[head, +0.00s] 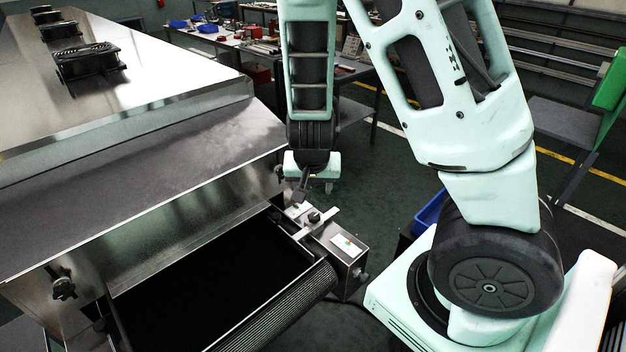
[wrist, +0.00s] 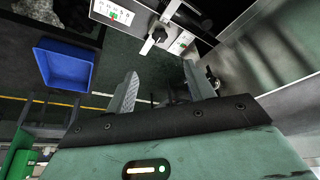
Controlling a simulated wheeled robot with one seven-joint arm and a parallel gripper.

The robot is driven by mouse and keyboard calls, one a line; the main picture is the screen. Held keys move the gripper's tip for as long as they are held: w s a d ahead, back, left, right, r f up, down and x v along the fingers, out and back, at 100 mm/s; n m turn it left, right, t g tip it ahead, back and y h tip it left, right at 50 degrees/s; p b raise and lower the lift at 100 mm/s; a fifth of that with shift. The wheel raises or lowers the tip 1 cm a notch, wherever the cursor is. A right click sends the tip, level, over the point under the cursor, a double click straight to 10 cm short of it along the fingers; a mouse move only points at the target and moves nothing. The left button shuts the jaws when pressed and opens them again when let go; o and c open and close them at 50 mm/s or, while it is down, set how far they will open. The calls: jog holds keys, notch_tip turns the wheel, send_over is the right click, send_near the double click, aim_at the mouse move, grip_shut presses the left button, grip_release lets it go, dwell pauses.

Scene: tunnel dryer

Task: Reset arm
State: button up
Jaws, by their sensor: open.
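My gripper (head: 316,186) hangs at the end of my arm in the head view, near the control box (head: 350,262) at the dryer's front corner. In the wrist view my gripper (wrist: 161,88) shows two grey fingers spread apart with nothing between them. The control box has white label panels, a dark knob (head: 314,216) and a pale bar across its top. The box also shows at the top of the wrist view (wrist: 138,18), beyond the fingertips. I cannot tell whether a finger touches it.
The steel tunnel dryer (head: 110,165) fills the left, with a dark belt (head: 205,285) at its mouth and fans on its roof. A blue bin (wrist: 65,67) stands on the floor. A cluttered workbench (head: 225,42) is behind. Some green floor (head: 385,185) is clear.

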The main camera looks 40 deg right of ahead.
dwell(0.6)
jog(key=s+a+r+n+g+y, duration=0.1)
jog(key=s+a+r+n+y, duration=0.15)
jog(key=a, duration=0.65)
jog(key=s+a+r+n+y, duration=0.2)
jog(key=a+n, duration=0.2)
jog(key=a, duration=0.4)
jog(key=s+a+r+n+g, duration=0.1)
jog(key=s+a+r+n, duration=0.2)
jog(key=s, duration=0.4)
jog(key=s+a+r+n+g+b, duration=0.1)
jog(key=s+a+r+n, duration=0.2)
jog(key=s+n, duration=0.4)
jog(key=shift+s+a+r+h, duration=0.2)
jog(key=shift+s+a+h, duration=0.2)
jog(key=shift+a, duration=0.5)
jog(key=shift+b, duration=0.3)
